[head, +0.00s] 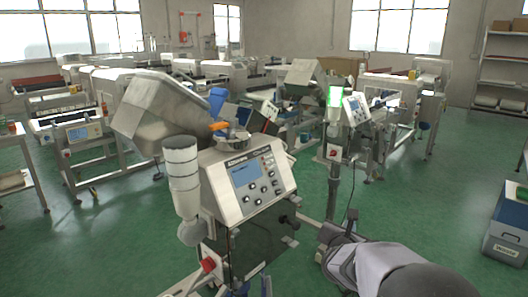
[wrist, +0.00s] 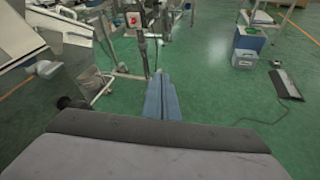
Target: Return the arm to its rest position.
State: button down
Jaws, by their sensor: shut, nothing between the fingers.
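My gripper (wrist: 162,84) shows in the middle of the wrist view as two blue-grey fingers lying together, pointing away over the green floor. It is shut and empty. A dark and grey part of my arm fills the bottom of the wrist view. In the head view my arm comes in at the bottom right, in front of the open floor. The metal detector's control box (head: 247,184), with a blue screen and dark buttons, stands left of my arm in the head view. Whether my arm touches anything cannot be told.
A grey-blue bin (head: 507,228) is at the right edge. The wrist view shows a dark flat device (wrist: 285,84) with a cable on the floor. Green floor (head: 435,205) lies open at right.

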jog(key=s+d+f+m+g+h, duration=0.1)
jog(key=s+d+f+m+g, duration=0.1)
jog(key=s+f+m+g, duration=0.45)
jog(key=s+d+f+m+g, duration=0.3)
jog(key=s+f+m, duration=0.4)
jog(key=s+m, duration=0.35)
jog(key=s+a+f+m+g+y, duration=0.25)
jog(key=s+a+m, duration=0.25)
jog(key=s+a, duration=0.25)
jog(key=s+a+f+m+g+y, duration=0.2)
jog(key=s+a+f+m+y, duration=0.25)
jog(key=s, duration=0.45)
jog(key=s+a+r+m, duration=0.2)
jog(key=s+a, duration=0.1)
jog(key=a, duration=0.2)
notch_tip(320, 180, up, 22)
jog(key=w+t+p, duration=0.1)
jog(key=p, duration=2)
jog(key=shift+w, duration=0.25)
jog(key=shift+f, duration=0.15)
